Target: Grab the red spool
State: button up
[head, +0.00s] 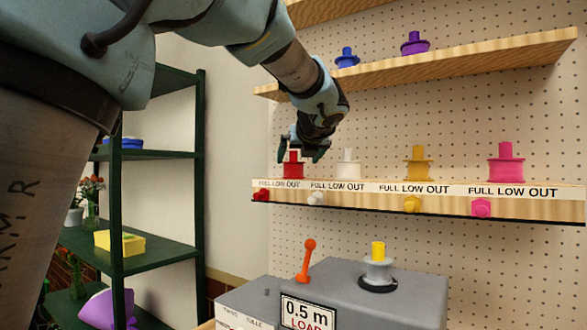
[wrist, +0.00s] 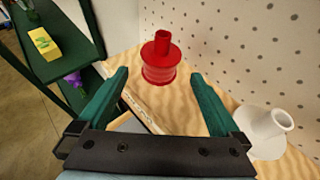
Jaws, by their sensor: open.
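The red spool (head: 293,168) stands upright on the lower wooden shelf, at its left end, above a "FULL LOW OUT" label. In the wrist view the red spool (wrist: 160,58) stands ahead of the fingertips, roughly centred between them. My gripper (head: 303,150) is at the red spool in the head view, partly covering its top. In the wrist view my gripper (wrist: 160,75) has its two green fingers spread wide with nothing between them. I cannot tell any contact with the spool.
A white spool (head: 347,165) stands just right of the red one and shows near the right finger (wrist: 268,132). Yellow (head: 418,165) and pink (head: 505,165) spools stand farther right. Below is a grey machine (head: 350,295) with an orange lever (head: 306,262). A green rack (head: 200,170) stands left.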

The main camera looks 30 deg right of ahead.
aim_at(294, 168)
jog(key=p+x, duration=0.2)
jog(key=x, duration=0.4)
jog(key=shift+w, duration=0.3)
jog(key=shift+w+d+f+p, duration=0.2)
jog(key=shift+w+f+p, duration=0.1)
jog(key=shift+w+f, duration=0.1)
jog(key=shift+r, duration=0.1)
jog(key=c, duration=1.3)
jog(key=shift+o, duration=0.2)
jog(key=shift+r, duration=0.15)
